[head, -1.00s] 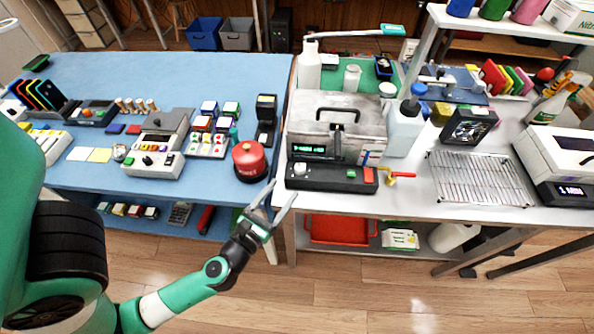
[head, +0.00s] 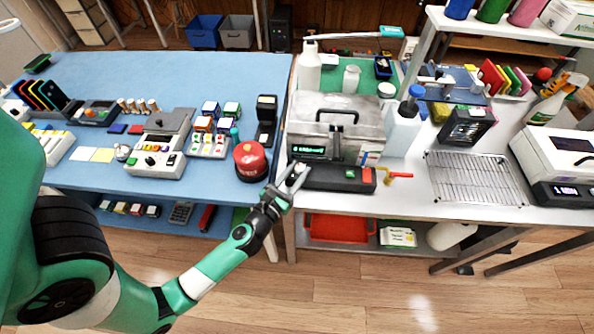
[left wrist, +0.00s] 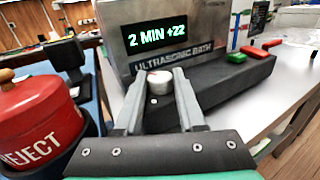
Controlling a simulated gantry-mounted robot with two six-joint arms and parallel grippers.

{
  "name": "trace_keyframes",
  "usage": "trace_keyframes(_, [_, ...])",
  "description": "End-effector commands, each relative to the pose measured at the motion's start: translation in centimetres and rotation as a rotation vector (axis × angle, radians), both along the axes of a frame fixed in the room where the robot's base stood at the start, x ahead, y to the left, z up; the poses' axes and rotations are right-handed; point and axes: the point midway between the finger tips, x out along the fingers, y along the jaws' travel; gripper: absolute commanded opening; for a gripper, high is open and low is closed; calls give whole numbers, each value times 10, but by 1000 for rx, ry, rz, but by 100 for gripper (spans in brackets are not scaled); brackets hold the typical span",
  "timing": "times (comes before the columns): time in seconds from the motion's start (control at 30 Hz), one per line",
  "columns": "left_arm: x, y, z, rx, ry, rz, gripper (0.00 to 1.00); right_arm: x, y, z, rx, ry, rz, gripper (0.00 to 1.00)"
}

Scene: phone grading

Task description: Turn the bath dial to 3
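The ultrasonic bath (head: 365,130) is a grey metal box with a lid handle, on the white table. It also shows in the left wrist view (left wrist: 205,48), where its green display (left wrist: 156,36) reads "2 MIN +22". The light-coloured round dial (left wrist: 160,84) stands on the black control bar (head: 330,179) in front of the bath. My left gripper (head: 289,180) is at the left end of this bar. In the left wrist view its two fingers are open, one on each side of the dial; I see no clear contact. The dial's markings are not readable. My right gripper is not in view.
A wire rack (head: 475,178) lies further right.

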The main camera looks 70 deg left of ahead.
Motion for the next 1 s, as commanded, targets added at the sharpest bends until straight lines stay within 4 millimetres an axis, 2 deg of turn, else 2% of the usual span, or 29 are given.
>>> trace_keyframes(0.03, [0,0,0,0,0,0,11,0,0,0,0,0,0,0])
trace_keyframes(0.1, [0,0,0,0,0,0,0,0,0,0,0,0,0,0])
trace_keyframes(0.47, [-1,1,2,0,0,-15,0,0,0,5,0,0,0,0])
trace_keyframes(1.0, [-4,6,4,-2,3,-235,0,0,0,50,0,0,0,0])
